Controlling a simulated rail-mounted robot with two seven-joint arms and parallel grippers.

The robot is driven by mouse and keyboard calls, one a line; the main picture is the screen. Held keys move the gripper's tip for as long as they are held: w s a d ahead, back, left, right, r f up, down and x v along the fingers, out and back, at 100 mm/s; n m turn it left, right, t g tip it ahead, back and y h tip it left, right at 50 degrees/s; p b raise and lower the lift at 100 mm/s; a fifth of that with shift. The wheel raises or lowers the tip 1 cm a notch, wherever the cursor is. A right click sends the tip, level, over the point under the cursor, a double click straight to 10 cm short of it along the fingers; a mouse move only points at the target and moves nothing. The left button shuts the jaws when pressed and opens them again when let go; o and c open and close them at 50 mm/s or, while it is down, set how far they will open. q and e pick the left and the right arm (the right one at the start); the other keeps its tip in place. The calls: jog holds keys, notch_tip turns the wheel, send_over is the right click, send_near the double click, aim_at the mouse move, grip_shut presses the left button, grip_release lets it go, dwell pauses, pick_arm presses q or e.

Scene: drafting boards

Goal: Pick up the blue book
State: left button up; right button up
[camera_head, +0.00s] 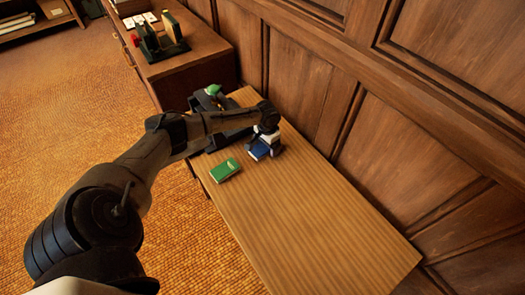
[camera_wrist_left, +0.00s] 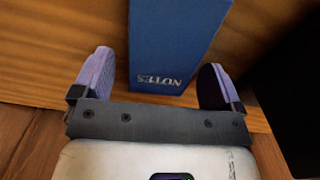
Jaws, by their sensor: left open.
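The blue book (camera_head: 257,151) is on the wooden table, partly covered by my left gripper (camera_head: 266,144) in the head view. In the left wrist view the blue book (camera_wrist_left: 172,42) has "NOTES" lettered on its near end face. There, my left gripper (camera_wrist_left: 155,72) is open, with one purple-padded finger on each side of the book's near end. I see a gap on both sides, so the fingers do not grip it. My right gripper is not in view.
A green book (camera_head: 224,170) lies on the table (camera_head: 320,225), left of the blue one. A dark object with a green top (camera_head: 213,90) is partly hidden behind my left arm. A panelled wall (camera_head: 310,80) borders the table. The table's near part is clear.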

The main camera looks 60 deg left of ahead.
pick_arm(q)
jog(key=c, duration=1)
jog(key=shift+c, duration=0.2)
